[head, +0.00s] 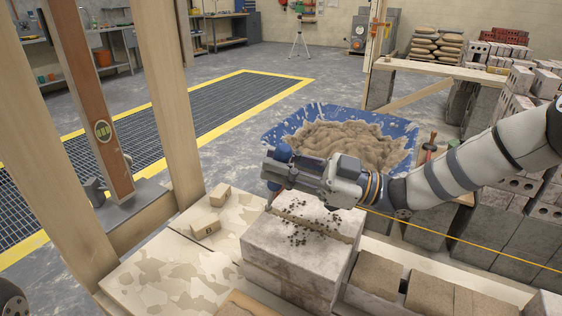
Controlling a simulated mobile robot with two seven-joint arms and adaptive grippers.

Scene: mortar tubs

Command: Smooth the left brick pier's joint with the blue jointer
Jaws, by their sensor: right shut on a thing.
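My right gripper (274,177) reaches in from the right over a pale brick pier (285,252), the leftmost one in the row. It is shut on the blue jointer (282,151), whose rounded blue end shows above the fingers. The jointer's lower part is mostly hidden by the gripper, so I cannot tell whether it touches the joint. A mortar joint (322,221) runs across the pier's top, with dark crumbs scattered around it. My left gripper does not show.
A blue tub (399,129) of mortar stands behind the gripper. A yellow string line (455,241) runs right from the pier. Tan bricks (378,274) lie to its right. Wooden posts (170,100) stand at the left, beside a stained board (165,275) with small blocks.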

